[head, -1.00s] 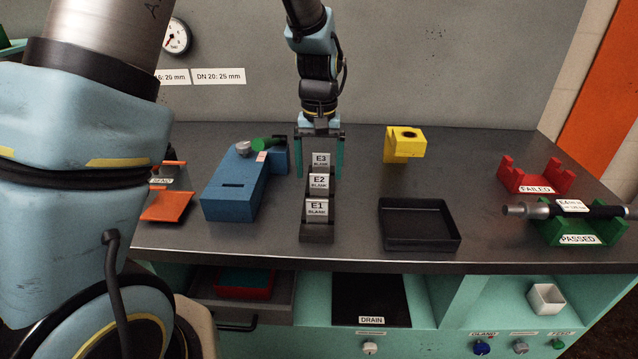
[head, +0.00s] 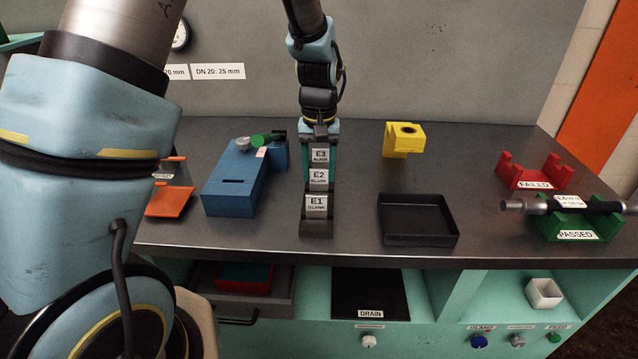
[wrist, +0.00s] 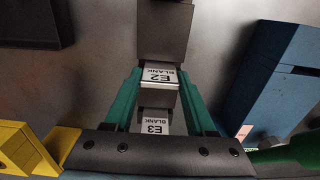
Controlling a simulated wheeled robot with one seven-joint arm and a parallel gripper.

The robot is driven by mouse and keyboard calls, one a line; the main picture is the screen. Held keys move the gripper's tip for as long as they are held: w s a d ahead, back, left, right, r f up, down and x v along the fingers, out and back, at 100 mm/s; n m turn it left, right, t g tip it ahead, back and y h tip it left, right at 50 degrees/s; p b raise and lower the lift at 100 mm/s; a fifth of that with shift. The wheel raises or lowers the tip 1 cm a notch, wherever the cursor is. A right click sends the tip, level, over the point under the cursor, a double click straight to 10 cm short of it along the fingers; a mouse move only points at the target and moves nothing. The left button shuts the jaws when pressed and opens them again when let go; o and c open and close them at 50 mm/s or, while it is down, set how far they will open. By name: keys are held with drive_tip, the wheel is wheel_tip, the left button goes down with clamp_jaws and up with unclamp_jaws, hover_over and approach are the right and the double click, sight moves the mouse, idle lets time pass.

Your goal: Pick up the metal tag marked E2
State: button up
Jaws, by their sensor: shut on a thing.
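The metal tag marked E2 (head: 318,177) stands in the middle of a dark stepped rack (head: 316,229), between the E1 tag (head: 317,204) in front and the E3 tag (head: 320,155) behind. In the wrist view the E2 tag (wrist: 160,74) lies between the green fingertips of my gripper (wrist: 160,82), which is shut on it. The E3 tag (wrist: 155,124) shows between the fingers, closer to the palm. In the head view my gripper (head: 320,140) comes down from behind the rack, its fingertips mostly hidden by the tags. The E2 tag still appears in its place in the rack.
A blue block fixture (head: 230,190) stands close on the left. A black tray (head: 417,222) and a yellow block (head: 404,139) are on the right. Farther right are a red FAILED cradle (head: 534,175) and a green PASSED cradle (head: 574,233) holding a hose.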

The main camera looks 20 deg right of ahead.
drive_tip(key=c, duration=0.4)
